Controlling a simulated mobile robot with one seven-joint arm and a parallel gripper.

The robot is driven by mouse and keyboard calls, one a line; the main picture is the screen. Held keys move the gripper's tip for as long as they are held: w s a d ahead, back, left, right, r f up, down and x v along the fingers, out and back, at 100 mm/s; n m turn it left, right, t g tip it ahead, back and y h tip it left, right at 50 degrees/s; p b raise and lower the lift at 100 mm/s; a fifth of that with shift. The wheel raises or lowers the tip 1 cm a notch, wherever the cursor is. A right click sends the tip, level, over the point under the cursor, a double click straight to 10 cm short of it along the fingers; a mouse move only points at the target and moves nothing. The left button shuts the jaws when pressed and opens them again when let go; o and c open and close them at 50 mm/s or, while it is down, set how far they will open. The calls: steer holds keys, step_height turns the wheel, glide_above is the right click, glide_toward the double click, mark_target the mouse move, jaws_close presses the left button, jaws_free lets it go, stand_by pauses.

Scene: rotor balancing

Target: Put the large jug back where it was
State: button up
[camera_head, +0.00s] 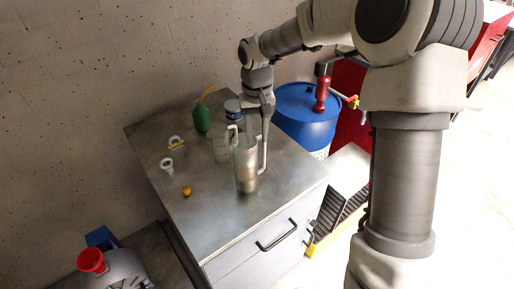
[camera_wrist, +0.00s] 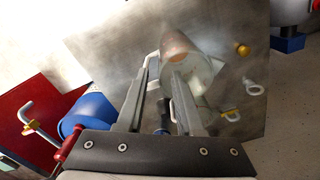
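A tall metallic jug (camera_head: 246,172) stands upright on the grey cabinet top, near its middle. In the wrist view its coppery body (camera_wrist: 178,43) lies just beyond the fingertips. A pale green see-through jug (camera_head: 220,147) stands just behind it to the left. My gripper (camera_head: 257,128) points down over the metallic jug's right side. In the wrist view my gripper (camera_wrist: 165,68) has its fingers spread, with a pale part, perhaps the jug's handle, between or behind them. I cannot tell whether the fingers touch the jug.
The front part of the top is clear.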

step_height(320, 180, up, 4)
steer(key=shift+f, duration=0.15)
steer(key=s+d+r+t+h, duration=0.1)
steer(key=s+d+r, duration=0.2)
steer(key=s+r, duration=0.25)
steer(key=s+d+r+t, duration=0.2)
steer(key=s+d+r, duration=0.2)
steer(key=s, duration=0.2)
steer(key=s+d+r+m+t+y, duration=0.1)
steer(key=s+d, duration=0.3)
steer(key=s, duration=1)
steer(key=shift+t, duration=0.8)
steer(key=shift+a, duration=0.1)
